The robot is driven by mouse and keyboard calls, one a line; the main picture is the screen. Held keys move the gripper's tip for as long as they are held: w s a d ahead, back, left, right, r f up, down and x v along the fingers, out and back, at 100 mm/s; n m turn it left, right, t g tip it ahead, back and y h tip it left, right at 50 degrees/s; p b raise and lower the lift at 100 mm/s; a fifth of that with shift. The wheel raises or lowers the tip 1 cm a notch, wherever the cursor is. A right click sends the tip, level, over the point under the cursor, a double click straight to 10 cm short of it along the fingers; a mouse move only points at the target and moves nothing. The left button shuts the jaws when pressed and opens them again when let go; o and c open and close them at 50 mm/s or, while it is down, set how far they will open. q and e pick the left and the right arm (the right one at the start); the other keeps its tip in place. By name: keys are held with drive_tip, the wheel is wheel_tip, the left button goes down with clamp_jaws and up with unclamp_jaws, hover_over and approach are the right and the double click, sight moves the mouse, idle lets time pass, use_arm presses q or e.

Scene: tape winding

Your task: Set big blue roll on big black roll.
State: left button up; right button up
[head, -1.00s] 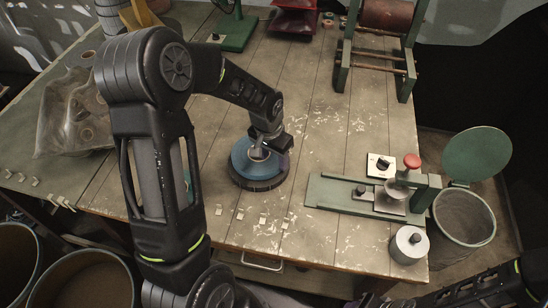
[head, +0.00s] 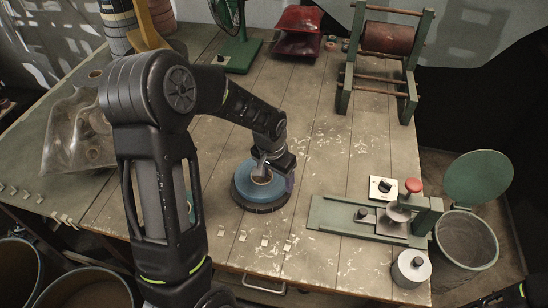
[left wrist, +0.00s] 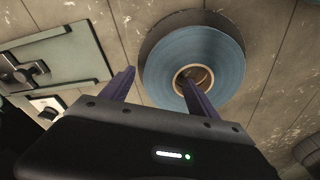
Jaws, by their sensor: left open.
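The big blue roll (head: 252,186) lies flat on top of the big black roll (head: 262,208) on the wooden table. The black roll's dark rim shows around and below the blue one. In the left wrist view the blue roll (left wrist: 212,52) fills the upper middle, with its tan core visible. My left gripper (head: 268,176) is open just over the roll's right side. One finger overlaps the core opening in the left wrist view (left wrist: 158,78), and the other is outside the roll's edge. My right gripper is not seen.
A green press with a red knob (head: 372,219) stands to the right, beside a metal cylinder (head: 411,268) and a bin (head: 466,240). A frame with a brown drum (head: 388,38) stands at the back. The table's middle is clear.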

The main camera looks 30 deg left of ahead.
use_arm(q)
wheel_tip(320, 180, up, 12)
drive_tip(key=s+b, duration=0.1)
drive_tip(key=shift+s+f+b, duration=0.25)
drive_tip(key=shift+s+b, duration=0.1)
drive_tip(key=shift+s, duration=0.05)
idle(0.4)
